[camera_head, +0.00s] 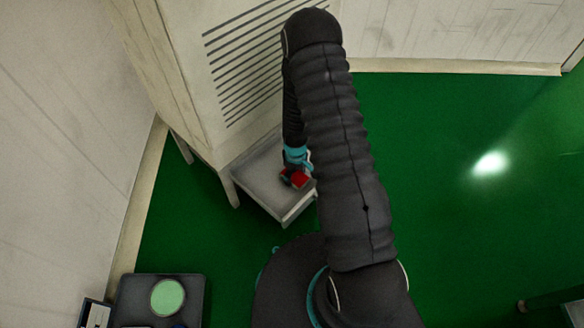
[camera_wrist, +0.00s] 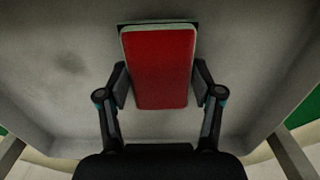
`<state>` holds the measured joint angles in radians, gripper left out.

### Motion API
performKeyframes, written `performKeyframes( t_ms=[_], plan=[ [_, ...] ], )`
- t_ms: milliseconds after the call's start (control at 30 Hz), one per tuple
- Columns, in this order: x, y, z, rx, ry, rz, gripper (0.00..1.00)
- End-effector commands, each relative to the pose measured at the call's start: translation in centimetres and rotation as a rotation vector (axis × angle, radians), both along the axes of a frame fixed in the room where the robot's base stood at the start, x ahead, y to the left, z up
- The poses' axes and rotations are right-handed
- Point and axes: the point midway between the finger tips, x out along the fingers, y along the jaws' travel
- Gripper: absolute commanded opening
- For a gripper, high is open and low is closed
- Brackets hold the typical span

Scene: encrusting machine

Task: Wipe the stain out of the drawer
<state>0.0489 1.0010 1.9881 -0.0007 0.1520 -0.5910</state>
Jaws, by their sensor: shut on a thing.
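A pale grey open drawer (camera_head: 262,188) sticks out low from a light cabinet in the head view. In the wrist view its floor (camera_wrist: 155,125) fills most of the picture, with walls at both sides. A faint dark stain (camera_wrist: 70,64) shows on the drawer floor, left of my gripper. My gripper (camera_wrist: 160,88) is shut on a red block-like wiper (camera_wrist: 160,65) with a pale edge and a dark green strip at its far end. The red wiper also shows over the drawer in the head view (camera_head: 299,179). I cannot tell whether it touches the floor.
The cabinet (camera_head: 190,80) with slatted vents stands behind the drawer. A dark tray (camera_head: 190,300) with a light green disc (camera_head: 168,297) is at the lower left. Green floor (camera_head: 460,220) lies open at the right. Pale walls stand at the left and back.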

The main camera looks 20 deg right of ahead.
Motion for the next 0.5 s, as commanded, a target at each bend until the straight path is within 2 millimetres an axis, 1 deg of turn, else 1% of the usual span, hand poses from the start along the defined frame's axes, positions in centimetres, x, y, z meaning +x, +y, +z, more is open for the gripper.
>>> performKeyframes(
  t_ms=[167,267,300,367,500],
  plan=[
    [-0.3,1.1,-0.1,0.000,0.001,-0.005,0.38],
    [-0.2,1.1,1.4,0.000,-0.002,-0.008,0.38],
    [-0.2,1.0,2.4,0.000,-0.004,-0.009,0.38],
    [-0.3,0.9,2.7,0.000,0.000,-0.012,0.38],
    [-0.3,0.7,3.9,0.000,0.000,-0.014,0.38]
  ],
)
